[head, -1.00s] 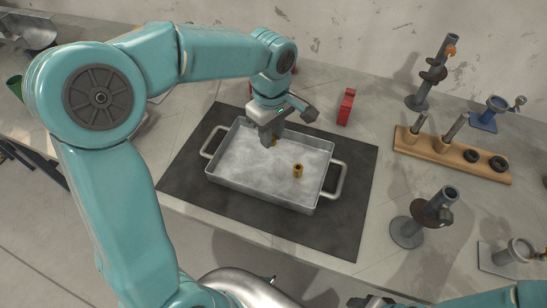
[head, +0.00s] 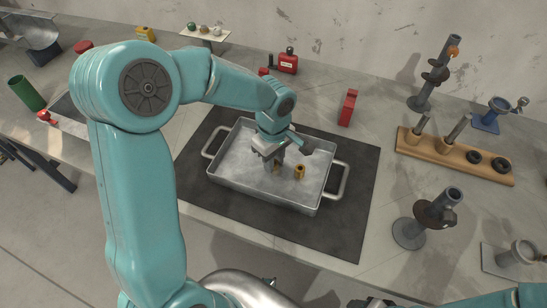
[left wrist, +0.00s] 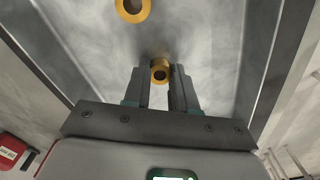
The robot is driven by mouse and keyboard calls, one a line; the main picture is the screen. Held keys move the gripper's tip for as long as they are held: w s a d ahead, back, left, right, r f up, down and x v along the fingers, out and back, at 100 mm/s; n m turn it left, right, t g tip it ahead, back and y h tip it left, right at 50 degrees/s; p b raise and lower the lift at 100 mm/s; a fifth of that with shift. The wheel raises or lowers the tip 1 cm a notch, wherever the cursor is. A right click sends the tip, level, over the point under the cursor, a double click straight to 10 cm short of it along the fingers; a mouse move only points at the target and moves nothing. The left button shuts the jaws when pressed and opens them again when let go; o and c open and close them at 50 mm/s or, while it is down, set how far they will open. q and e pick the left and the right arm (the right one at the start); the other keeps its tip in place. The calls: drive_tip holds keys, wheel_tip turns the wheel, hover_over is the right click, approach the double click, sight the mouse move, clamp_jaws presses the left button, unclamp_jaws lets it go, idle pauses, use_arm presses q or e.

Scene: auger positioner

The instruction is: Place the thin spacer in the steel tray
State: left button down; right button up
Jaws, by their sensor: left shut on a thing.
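The steel tray (head: 262,196) is a shallow metal pan with two side handles on a dark mat. My left gripper (head: 275,163) is low inside it, shut on a small brass-yellow spacer (head: 276,170). In the left wrist view this spacer (left wrist: 160,72) sits between the two fingertips, its ring-shaped end showing; I take it for the thin spacer. Whether it touches the tray floor I cannot tell. A second brass spacer (head: 300,171) stands upright in the tray, just right of the gripper; it also shows in the left wrist view (left wrist: 132,8). My right gripper (head: 372,302) is barely visible at the bottom edge.
The dark mat (head: 345,220) surrounds the tray. A red block (head: 348,107) stands behind it. At right are a wooden board (head: 475,167) with pegs and black rings, and grey post stands (head: 408,233). A green cup (head: 27,93) is far left.

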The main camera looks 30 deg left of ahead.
use_arm(q)
drive_tip(key=c, duration=0.9)
unclamp_jaws()
drive_tip(key=shift+f, duration=0.1)
wheel_tip(320, 180, up, 12)
drive_tip(key=p, duration=0.1)
drive_tip(key=shift+r, duration=0.2)
